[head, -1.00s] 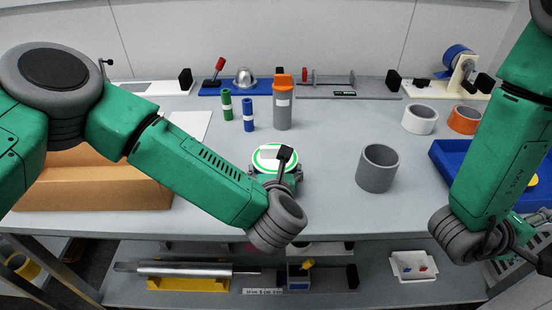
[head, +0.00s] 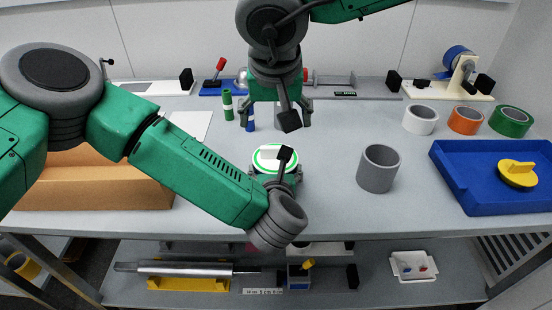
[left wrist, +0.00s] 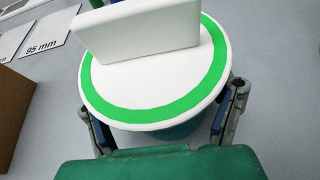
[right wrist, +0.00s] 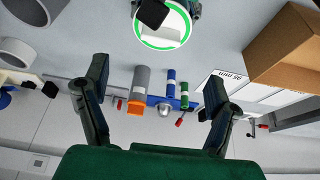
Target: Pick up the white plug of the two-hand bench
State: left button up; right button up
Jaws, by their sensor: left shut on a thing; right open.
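An orange-capped grey bottle (right wrist: 141,85) and green and blue cylinders (head: 228,105) stand at the back. A grey cup (head: 379,170) is right of the plug. A blue tray (head: 465,185) holds a yellow plug (head: 517,174). A cardboard box (head: 95,185) is left.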

send_over(276, 147)
jog(key=s, duration=0.2)
jog(key=f, duration=0.5)
jog(key=shift+s+a+f, duration=0.1)
jog(key=shift+s+a, duration=0.05)
jog(key=shift+s, duration=0.05)
jog(key=shift+x, duration=3.05)
jog(key=shift+w, duration=0.1)
jog(key=c, duration=1.2)
